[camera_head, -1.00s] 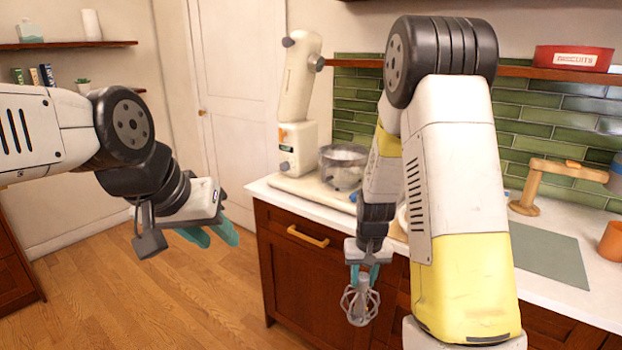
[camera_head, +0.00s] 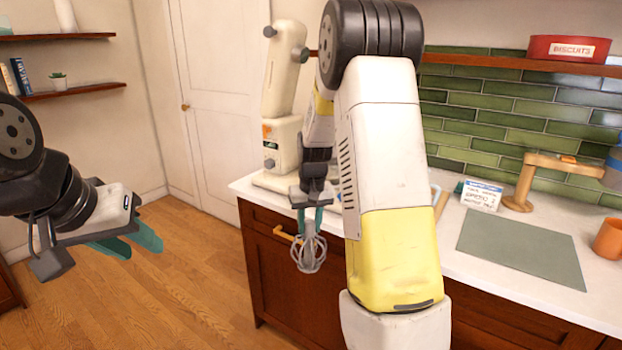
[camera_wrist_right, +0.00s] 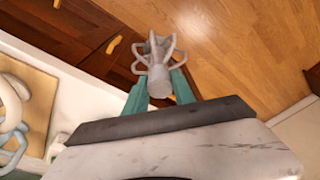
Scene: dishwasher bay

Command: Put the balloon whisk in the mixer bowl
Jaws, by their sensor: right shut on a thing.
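The balloon whisk (camera_head: 309,250) hangs wire end down from my right gripper (camera_head: 307,212), in front of the cabinet drawer and past the counter's front edge. In the right wrist view the grey whisk (camera_wrist_right: 158,72) sits between the teal fingers of the right gripper (camera_wrist_right: 160,88), which is shut on it. The mixer (camera_head: 283,100) stands at the counter's left end. Its bowl is hidden behind my right arm in the head view. My left gripper (camera_head: 130,243) is over the floor at the left, its teal fingers a little apart, holding nothing visible.
The white counter (camera_head: 455,255) holds a grey-green mat (camera_head: 525,247), a small sign card (camera_head: 482,195), a wooden stand (camera_head: 525,185) and an orange cup (camera_head: 609,239). A red biscuit tin (camera_head: 568,49) is on the shelf. The wooden floor at left is clear.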

